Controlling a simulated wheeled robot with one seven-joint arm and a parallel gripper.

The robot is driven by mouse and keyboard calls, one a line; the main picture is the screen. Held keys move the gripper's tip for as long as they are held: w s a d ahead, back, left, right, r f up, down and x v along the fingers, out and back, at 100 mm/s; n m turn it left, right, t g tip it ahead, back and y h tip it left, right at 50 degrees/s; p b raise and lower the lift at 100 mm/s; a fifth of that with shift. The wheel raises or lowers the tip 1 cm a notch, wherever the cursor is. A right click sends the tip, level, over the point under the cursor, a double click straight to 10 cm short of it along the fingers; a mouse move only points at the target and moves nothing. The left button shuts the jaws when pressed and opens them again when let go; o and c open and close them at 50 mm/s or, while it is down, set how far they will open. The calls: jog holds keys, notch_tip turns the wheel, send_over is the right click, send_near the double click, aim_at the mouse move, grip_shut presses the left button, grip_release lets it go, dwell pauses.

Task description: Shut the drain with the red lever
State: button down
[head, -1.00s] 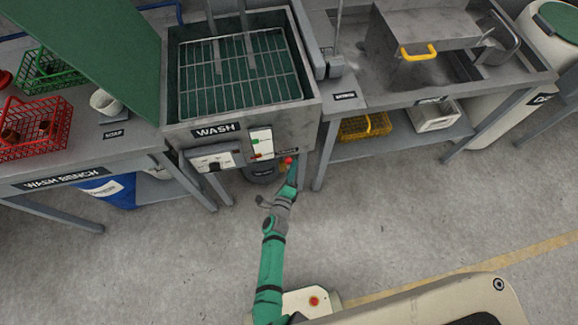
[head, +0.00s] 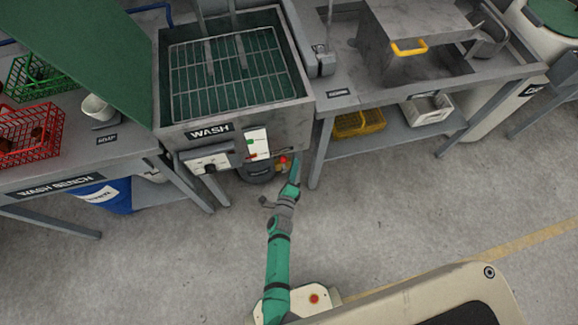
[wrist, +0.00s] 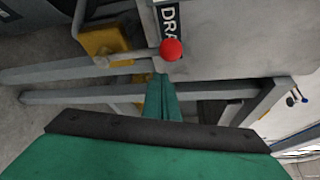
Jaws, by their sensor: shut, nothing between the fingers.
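The red lever knob (head: 283,160) shows under the right front corner of the wash tank (head: 284,116) in the head view. In the wrist view the round red knob (wrist: 171,49) sits on a thin metal rod, in front of a dark label of which "DRA" can be read. My gripper (head: 294,178) is just right of and below the knob in the head view. In the wrist view its green fingers (wrist: 163,98) are together, with the tips just below the knob. They look empty; whether they touch the rod I cannot tell.
A white control panel (head: 209,159) is on the tank's front. A dark round container (head: 256,172) stands beneath. Table legs (head: 320,155) rise right of my gripper. A yellow basket (head: 358,122) sits on the lower shelf at right. The floor in front is clear.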

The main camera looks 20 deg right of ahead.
jog(key=d+v, duration=0.1)
jog(key=v, duration=0.8)
jog(key=shift+s, duration=0.7)
jog(key=shift+a, duration=0.1)
jog(key=s+a+r+n+t+y, duration=0.1)
jog(key=s+a+r+n+y, duration=0.3)
jog(key=s+a+r+n, duration=0.8)
jog(key=s+r+n+y, duration=0.4)
jog(key=s+r+n, duration=0.8)
jog(key=r+n, duration=0.3)
jog(key=shift+a+r, duration=0.25)
jog(key=shift+r, duration=0.05)
